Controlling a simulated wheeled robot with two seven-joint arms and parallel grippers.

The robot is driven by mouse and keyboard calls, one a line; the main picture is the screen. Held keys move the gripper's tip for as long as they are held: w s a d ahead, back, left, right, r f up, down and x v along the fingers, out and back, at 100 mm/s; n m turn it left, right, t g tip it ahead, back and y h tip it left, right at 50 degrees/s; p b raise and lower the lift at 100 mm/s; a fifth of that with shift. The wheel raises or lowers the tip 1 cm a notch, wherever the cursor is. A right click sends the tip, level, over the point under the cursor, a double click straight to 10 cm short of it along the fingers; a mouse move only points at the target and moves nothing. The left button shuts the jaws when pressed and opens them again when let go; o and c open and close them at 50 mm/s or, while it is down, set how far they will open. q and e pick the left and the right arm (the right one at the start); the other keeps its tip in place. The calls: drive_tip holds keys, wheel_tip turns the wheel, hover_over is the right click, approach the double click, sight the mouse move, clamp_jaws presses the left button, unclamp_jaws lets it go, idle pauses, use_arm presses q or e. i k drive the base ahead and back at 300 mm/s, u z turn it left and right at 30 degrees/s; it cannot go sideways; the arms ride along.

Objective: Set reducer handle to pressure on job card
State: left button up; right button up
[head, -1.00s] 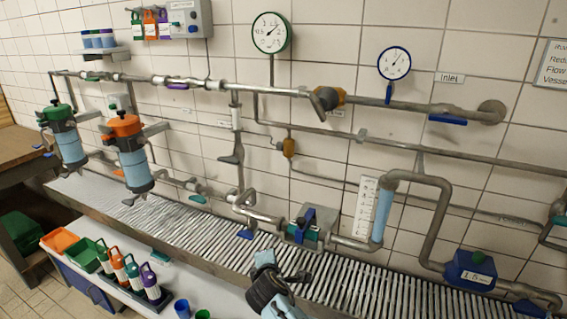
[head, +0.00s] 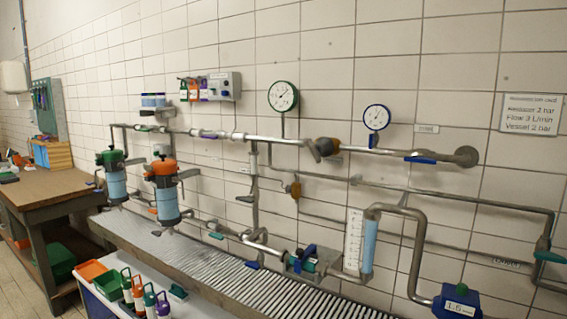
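The job card (head: 533,115) hangs on the wall at the upper right; its lines seem to read Reducer 2 bar, Flow 3 L/min and Vessel 2 bar. What looks like the reducer, an orange body with a grey handle (head: 319,149), sits on the upper pipe between two gauges. The green-rimmed gauge (head: 283,96) is to its upper left and the blue-rimmed gauge (head: 377,117) to its right. The dial readings are too small to tell. Neither of my grippers shows in the head view.
An orange-topped filter (head: 163,170) and a green-topped filter (head: 113,158) stand at left. A slatted drain bench (head: 185,244) runs below the pipes. A blue-handled valve (head: 303,259) and a blue box (head: 458,302) sit lower right. A wooden workbench (head: 60,187) stands far left.

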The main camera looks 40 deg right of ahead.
sight(314, 150)
drive_tip(key=z, duration=0.3)
drive_tip(key=k, duration=0.25)
drive_tip(key=u, duration=0.6)
drive_tip(key=i, duration=1.4)
drive_tip(key=z, duration=1.05)
